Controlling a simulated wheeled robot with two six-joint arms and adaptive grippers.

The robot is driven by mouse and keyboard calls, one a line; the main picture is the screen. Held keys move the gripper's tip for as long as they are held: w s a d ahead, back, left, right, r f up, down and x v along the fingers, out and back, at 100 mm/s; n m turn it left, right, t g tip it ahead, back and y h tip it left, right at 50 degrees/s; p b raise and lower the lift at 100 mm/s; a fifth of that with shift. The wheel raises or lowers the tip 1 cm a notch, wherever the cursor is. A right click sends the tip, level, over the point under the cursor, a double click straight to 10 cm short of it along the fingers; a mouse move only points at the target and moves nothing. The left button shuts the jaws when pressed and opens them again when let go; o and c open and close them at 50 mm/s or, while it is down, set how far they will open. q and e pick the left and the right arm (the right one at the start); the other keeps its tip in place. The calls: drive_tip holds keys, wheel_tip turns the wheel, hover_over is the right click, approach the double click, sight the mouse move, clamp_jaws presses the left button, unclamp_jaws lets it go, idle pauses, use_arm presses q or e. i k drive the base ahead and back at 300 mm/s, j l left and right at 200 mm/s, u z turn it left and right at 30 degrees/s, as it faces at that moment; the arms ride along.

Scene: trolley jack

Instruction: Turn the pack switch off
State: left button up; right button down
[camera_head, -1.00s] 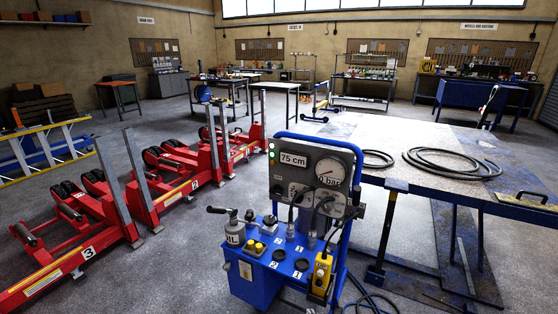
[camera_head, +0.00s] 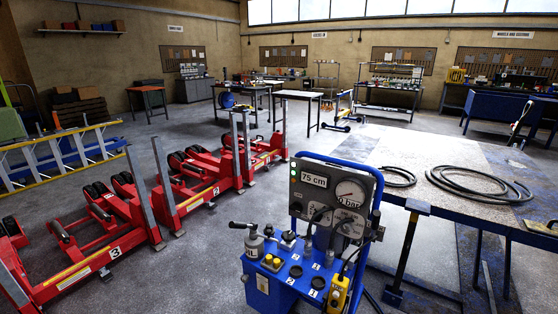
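The blue hydraulic power pack (camera_head: 262,296) stands at the lower middle of the head view. I cannot tell which control is the pack switch. Neither of my grippers is in view.
Red trolley jacks (camera_head: 95,240) stand in a row on the left. A steel-topped table (camera_head: 450,170) with coiled hoses (camera_head: 478,184) stands right of the pack. Grey floor (camera_head: 190,268) is clear between the jacks and the pack. Workbenches line the back wall.

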sight(296, 207)
drive_tip(key=i+j, duration=0.15)
drive_tip(key=j, duration=0.2)
drive_tip(key=i+j, duration=0.15)
drive_tip(key=j, duration=0.2)
drive_tip(key=i+j, duration=0.2)
drive_tip(key=j, duration=0.2)
drive_tip(key=i+j, duration=0.15)
drive_tip(key=j, duration=0.2)
drive_tip(key=i+j+z, duration=0.1)
drive_tip(key=j, duration=0.25)
